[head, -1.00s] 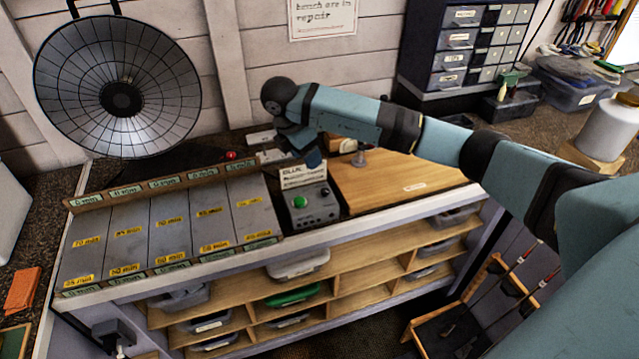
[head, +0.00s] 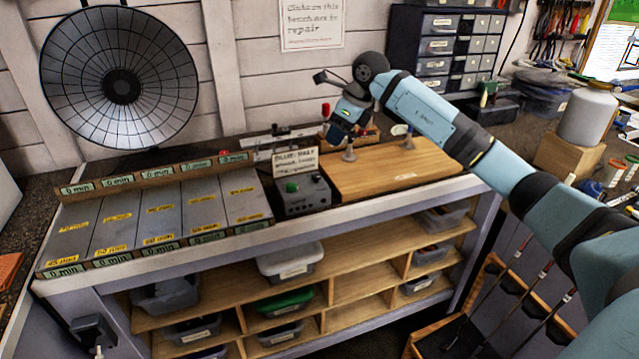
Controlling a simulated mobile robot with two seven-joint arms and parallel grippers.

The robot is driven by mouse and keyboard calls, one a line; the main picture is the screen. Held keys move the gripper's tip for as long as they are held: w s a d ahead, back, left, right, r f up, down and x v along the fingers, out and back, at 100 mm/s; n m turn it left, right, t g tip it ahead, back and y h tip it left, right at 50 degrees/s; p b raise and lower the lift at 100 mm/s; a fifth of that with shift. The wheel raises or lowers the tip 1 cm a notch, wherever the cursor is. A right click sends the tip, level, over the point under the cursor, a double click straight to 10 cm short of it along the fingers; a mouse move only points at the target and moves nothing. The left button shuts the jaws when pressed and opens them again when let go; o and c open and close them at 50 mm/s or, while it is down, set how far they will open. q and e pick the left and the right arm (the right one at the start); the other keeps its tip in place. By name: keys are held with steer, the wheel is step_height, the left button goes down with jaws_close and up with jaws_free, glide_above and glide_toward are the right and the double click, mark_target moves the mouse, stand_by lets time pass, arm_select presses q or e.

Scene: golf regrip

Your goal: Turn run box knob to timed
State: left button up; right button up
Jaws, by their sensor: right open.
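The run box (head: 302,198) is a small grey box on the bench, just left of the wooden board. A green button (head: 292,187) shows on its sloped face. Small dark controls sit to the right of the button, too small to tell which is the knob or where it points. My right gripper (head: 341,134) hangs over the back left part of the board, above and to the right of the run box, apart from it. It is open and holds nothing that I can see. My left gripper is not in view.
A printed card (head: 295,161) stands behind the run box. Grey panels with minute labels (head: 160,213) lie to its left. The wooden board (head: 400,176) carries small metal-footed posts. A red-topped item (head: 326,111) stands close to my right gripper. A dish reflector (head: 120,86) stands behind.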

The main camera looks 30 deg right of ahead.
mark_target(317, 176)
steer(key=p+x, duration=0.1)
steer(key=x, duration=1.3)
steer(key=shift+s+d, duration=0.1)
steer(key=shift+r, duration=0.1)
steer(key=c, duration=0.9)
